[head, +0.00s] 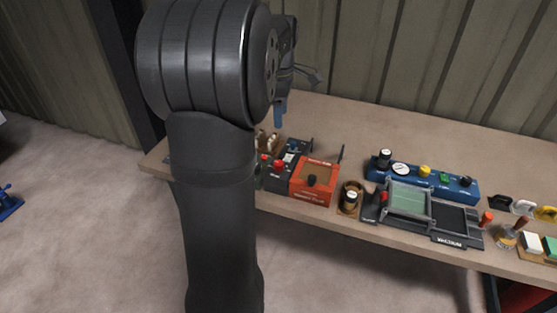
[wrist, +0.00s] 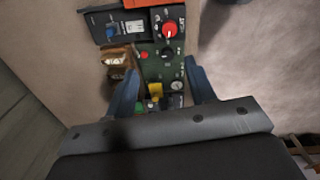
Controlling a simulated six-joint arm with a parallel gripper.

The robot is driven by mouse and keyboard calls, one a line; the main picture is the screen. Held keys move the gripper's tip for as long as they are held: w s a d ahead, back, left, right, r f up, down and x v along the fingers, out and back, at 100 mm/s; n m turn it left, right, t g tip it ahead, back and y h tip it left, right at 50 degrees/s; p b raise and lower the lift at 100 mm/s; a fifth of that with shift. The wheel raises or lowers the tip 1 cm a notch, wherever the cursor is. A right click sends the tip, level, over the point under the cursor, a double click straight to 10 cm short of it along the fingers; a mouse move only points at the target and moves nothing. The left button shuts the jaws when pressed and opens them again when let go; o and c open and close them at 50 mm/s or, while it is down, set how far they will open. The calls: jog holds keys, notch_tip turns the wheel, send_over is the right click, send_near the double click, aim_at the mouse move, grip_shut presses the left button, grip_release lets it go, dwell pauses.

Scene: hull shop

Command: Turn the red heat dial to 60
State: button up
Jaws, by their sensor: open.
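The red heat dial (wrist: 170,28) sits on a dark unit near the top of the wrist view, with white markings around it. I cannot read where it points. In the head view a red knob (head: 279,164) that looks like this dial shows just right of my arm. My gripper (wrist: 163,88) is open and empty, with its blue fingers apart over the green panel (wrist: 152,70). The dial lies beyond the fingertips, not between them. In the head view only part of my gripper (head: 281,110) shows, above the bench; my arm hides the rest.
The green panel carries a black knob (wrist: 168,53), a red button (wrist: 144,55), a gauge (wrist: 177,86) and a yellow part (wrist: 155,90). A brown holder (wrist: 117,61) stands beside it. An orange box (head: 314,181) and a blue panel (head: 424,179) stand farther right. The bench's back is clear.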

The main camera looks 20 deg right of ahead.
jog(key=s+a+r+n, duration=0.1)
send_near(279, 163)
jog(key=shift+n, duration=0.3)
notch_tip(279, 163, down, 9)
jog(key=shift+w+d+r, duration=0.1)
jog(key=shift+w, duration=0.05)
jog(key=shift+c, duration=0.2)
jog(key=c, duration=0.9)
